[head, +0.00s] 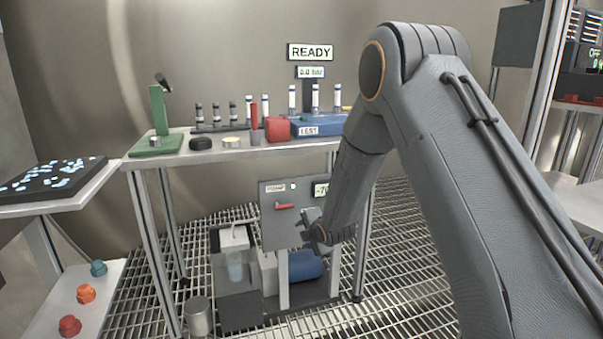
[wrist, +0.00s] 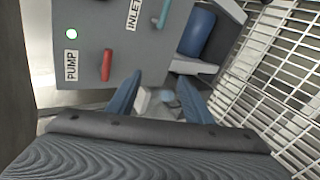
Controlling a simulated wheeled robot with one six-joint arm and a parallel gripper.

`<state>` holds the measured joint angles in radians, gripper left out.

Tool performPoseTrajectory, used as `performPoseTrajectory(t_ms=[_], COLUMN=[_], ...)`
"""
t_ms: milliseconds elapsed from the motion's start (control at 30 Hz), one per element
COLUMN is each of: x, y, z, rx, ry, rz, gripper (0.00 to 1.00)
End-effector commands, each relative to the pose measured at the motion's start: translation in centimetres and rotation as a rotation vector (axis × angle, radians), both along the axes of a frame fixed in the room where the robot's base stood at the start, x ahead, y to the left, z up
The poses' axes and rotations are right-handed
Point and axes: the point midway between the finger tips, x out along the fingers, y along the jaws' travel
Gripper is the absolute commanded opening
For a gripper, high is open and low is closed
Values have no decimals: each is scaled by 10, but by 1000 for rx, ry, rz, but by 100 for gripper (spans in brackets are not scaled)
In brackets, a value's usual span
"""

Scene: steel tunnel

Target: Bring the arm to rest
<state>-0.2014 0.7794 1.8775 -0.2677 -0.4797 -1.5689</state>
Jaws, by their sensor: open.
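My arm (head: 425,130) reaches from the right side of the head view, bends at a high elbow and points down to the middle. My gripper (head: 308,228) is in front of the grey pump panel (head: 272,228), low under the table. In the wrist view my gripper (wrist: 158,92) shows two blue-grey fingers spread apart, with nothing held between them. The red pump handle (wrist: 106,65) stands apart from the left finger. The teal inlet handle (wrist: 165,12) is farther off at the top.
The table (head: 230,155) above carries a green stand (head: 158,120), a red block (head: 277,128), a blue test block (head: 318,126) and several vials. A blue cylinder (head: 305,266) lies below the panel. A metal can (head: 198,316) stands on the grating. Open grating (head: 400,240) lies to the right.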

Motion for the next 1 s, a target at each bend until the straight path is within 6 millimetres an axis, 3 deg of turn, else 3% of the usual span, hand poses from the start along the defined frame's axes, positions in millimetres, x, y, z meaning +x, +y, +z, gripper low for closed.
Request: performPoseTrajectory(t_ms=[33, 100, 167, 300, 500, 600, 800, 1000], x=[-25, -61, -94, -179, -310, -363, -439, -499], y=[18, 34, 46, 65, 70, 65, 50, 33], z=[11, 20, 26, 40, 57, 62, 69, 75], rx=[53, 128, 187, 299, 396, 416, 424, 413], ry=[73, 186, 282, 494, 753, 837, 937, 993], rz=[-43, -124, -202, -400, -725, -868, -1088, -1268], gripper=[46, 46, 46, 46, 46, 46, 46, 46])
